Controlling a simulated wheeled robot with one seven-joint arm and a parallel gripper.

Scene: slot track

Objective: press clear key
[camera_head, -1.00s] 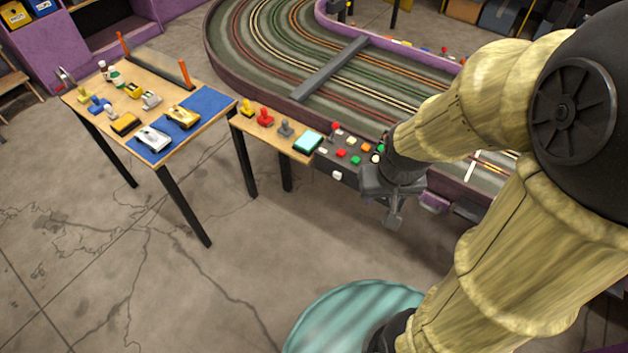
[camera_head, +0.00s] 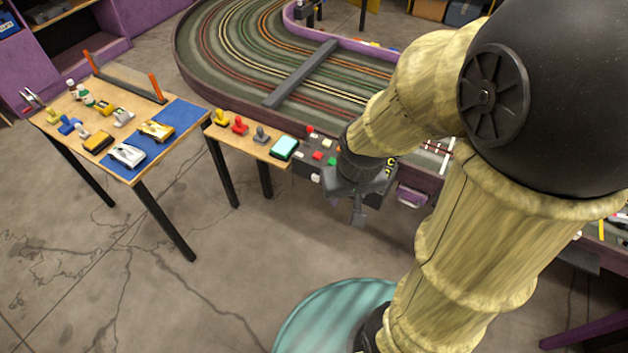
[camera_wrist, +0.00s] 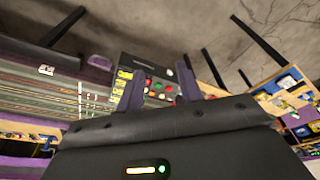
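The dark control panel (camera_head: 301,166) stands at the end of the narrow wooden shelf by the track, with small red, green and white keys on top. In the wrist view the panel (camera_wrist: 128,62) lies beyond my fingers, with yellow labels on one side. A red key (camera_wrist: 148,83) and a green key (camera_wrist: 159,86) show between the fingers. I cannot read which key is the clear key. My gripper (camera_wrist: 159,90) has its two fingers apart with nothing between them. In the head view my gripper (camera_head: 358,208) hangs in front of the panel's right part, and my arm hides that part.
A teal pad (camera_head: 285,148) and joystick-like controllers (camera_head: 240,126) sit on the shelf left of the panel. The slot track (camera_head: 240,60) lies behind. A wooden table (camera_head: 72,112) with model cars stands at the left. The floor in front is open.

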